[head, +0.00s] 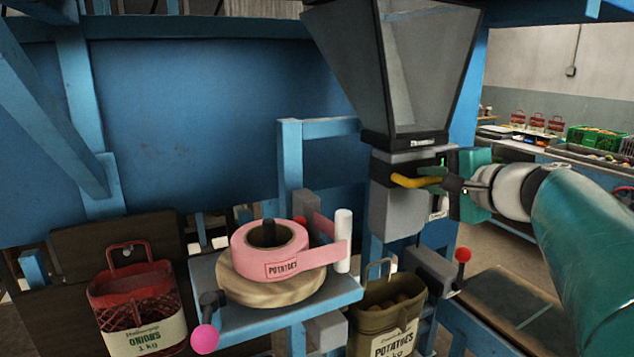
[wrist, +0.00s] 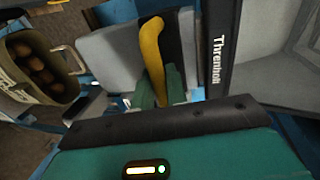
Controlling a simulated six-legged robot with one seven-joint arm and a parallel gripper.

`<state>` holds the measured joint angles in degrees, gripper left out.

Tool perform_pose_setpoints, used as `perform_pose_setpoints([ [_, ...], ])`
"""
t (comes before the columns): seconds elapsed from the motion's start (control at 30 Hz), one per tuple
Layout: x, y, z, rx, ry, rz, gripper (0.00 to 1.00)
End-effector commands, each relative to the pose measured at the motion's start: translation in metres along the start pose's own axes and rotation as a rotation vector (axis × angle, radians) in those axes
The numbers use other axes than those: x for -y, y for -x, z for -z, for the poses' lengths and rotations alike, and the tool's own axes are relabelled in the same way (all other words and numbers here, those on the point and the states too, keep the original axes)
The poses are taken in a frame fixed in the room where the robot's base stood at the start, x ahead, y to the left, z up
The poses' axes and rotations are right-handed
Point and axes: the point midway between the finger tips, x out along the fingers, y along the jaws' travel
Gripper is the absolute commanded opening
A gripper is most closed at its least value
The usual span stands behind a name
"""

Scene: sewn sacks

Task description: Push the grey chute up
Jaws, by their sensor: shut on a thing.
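The grey chute (head: 397,208) hangs under the grey hopper (head: 425,75) in the head view, above the potato sack. In the wrist view a grey body (wrist: 108,58), likely the chute, lies behind a yellow handle. The yellow handle (head: 405,181) sticks out at the chute's upper part; it also shows in the wrist view (wrist: 153,50). My gripper (head: 434,178) comes in from the right, and its green fingers (wrist: 160,88) are shut on the yellow handle. My fingers hide part of the handle.
An olive potato sack (head: 387,310) stands open below the chute. To the left are a pink tape roll (head: 270,245) on a blue bracket and a red onion sack (head: 137,295). A red-knobbed lever (head: 463,255) stands at right, near a dark conveyor (head: 510,305).

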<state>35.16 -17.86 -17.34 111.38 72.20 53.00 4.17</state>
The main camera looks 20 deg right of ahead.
Motion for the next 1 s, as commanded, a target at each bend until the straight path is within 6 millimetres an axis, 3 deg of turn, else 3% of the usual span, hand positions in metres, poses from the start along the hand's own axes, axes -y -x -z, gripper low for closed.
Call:
perform_pose_setpoints([
  [0.2,0.008,0.004,0.000,-0.005,0.005,0.017,0.00],
  [0.23,0.008,0.004,0.000,-0.005,0.005,0.018,0.20],
  [0.3,0.008,0.003,0.000,-0.005,0.005,0.017,0.32],
  [0.67,0.005,0.007,0.000,-0.004,0.004,0.011,0.32],
  [0.77,0.005,0.018,0.000,-0.004,0.006,0.012,0.32],
  [1.0,0.005,0.068,0.000,-0.005,0.005,0.014,0.32],
])
